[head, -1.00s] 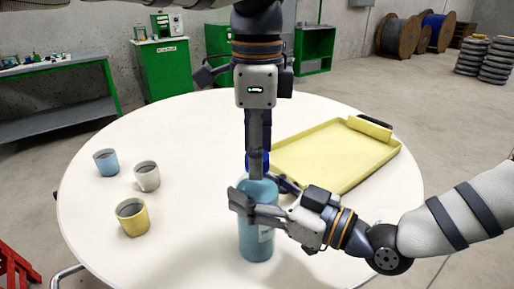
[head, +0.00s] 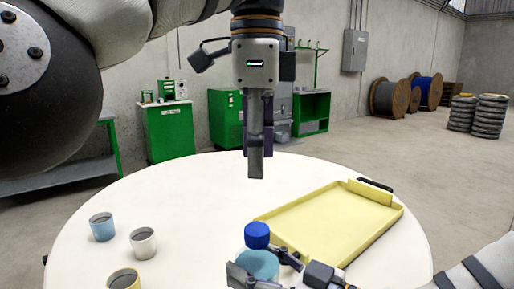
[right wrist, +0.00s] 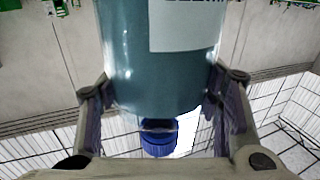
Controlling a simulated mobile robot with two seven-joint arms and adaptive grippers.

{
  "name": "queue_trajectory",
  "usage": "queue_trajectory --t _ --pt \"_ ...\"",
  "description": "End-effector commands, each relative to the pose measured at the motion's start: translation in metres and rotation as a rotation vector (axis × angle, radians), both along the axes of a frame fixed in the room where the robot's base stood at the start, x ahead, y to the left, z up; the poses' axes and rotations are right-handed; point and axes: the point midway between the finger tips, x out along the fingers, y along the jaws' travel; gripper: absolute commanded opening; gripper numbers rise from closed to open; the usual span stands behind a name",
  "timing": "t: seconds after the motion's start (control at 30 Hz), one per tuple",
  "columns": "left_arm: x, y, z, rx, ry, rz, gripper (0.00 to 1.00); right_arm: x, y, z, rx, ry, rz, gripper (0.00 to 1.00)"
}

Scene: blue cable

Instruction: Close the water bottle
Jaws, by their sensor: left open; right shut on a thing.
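The teal water bottle (head: 258,264) stands at the front of the table, its lower part cut off by the head view's edge. It also fills the right wrist view (right wrist: 165,70), appearing inverted there. The blue cap (head: 257,235) sits at the bottle's neck and shows beyond the shoulder in the right wrist view (right wrist: 159,141). How tightly it is seated cannot be told. My right gripper (head: 262,276) is shut around the bottle's upper body. My left gripper (head: 256,172) is open and empty, pointing down above the cap and clear of it.
A yellow tray (head: 345,222) lies right of the bottle. A blue cup (head: 103,227), a white cup (head: 143,243) and a yellow cup (head: 124,280) stand at left. The round white table (head: 190,205) is clear behind the bottle. Green cabinets stand beyond it.

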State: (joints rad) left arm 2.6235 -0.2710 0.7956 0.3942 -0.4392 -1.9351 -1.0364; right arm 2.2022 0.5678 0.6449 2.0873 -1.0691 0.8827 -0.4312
Motion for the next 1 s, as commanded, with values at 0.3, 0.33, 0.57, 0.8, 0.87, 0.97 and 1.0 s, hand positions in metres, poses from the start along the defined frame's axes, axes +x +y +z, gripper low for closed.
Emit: queue_trajectory --t 0.3,0.33,0.57,0.8,0.87,0.97,1.0 --pt "0.000 0.000 0.000 0.000 0.000 0.000 0.54 0.000 0.000 0.000 0.001 -0.001 0.000 0.82" --pt "0.000 0.000 0.000 0.000 0.000 0.000 0.54 0.000 0.000 0.000 0.001 -0.001 0.000 0.82" --pt "0.000 0.000 0.000 0.000 0.000 0.001 0.54 0.000 -0.001 0.000 0.000 0.000 0.000 0.82" --pt "0.000 0.000 0.000 0.000 0.000 0.001 0.54 -0.021 -0.033 0.001 0.001 0.001 -0.005 0.82" --pt "0.000 0.000 0.000 0.000 0.000 0.001 0.54 -0.029 -0.045 0.001 0.000 -0.001 -0.005 0.82" --pt "0.000 0.000 0.000 0.000 0.000 0.001 0.54 -0.043 -0.065 0.001 0.001 -0.002 -0.005 0.82" --pt "0.000 0.000 0.000 0.000 0.000 0.001 0.54 -0.048 -0.072 0.001 0.002 -0.001 -0.004 0.82"
